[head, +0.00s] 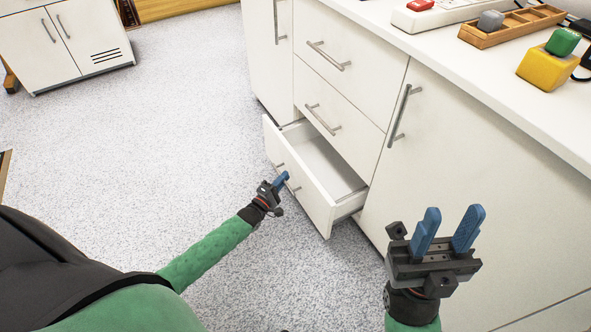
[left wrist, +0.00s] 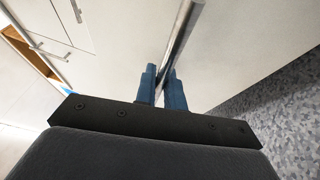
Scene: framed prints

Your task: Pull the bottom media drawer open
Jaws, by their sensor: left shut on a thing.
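The bottom media drawer (head: 306,184) is pulled part way out of the white cabinet, and its inside looks empty in the head view. My left gripper (head: 281,180) is at the drawer's front, shut on its metal bar handle (head: 292,187). In the left wrist view the handle (left wrist: 181,35) runs between the blue fingers of my left gripper (left wrist: 163,85). My right gripper (head: 447,230) is open and empty, in front of the cabinet door at the right.
Two closed drawers (head: 338,95) are above the open one. The counter (head: 450,60) holds a wooden tray (head: 510,27), a yellow block (head: 546,68) and a green block (head: 563,41). A white cabinet (head: 60,45) stands at the far left. The speckled floor (head: 150,120) is clear.

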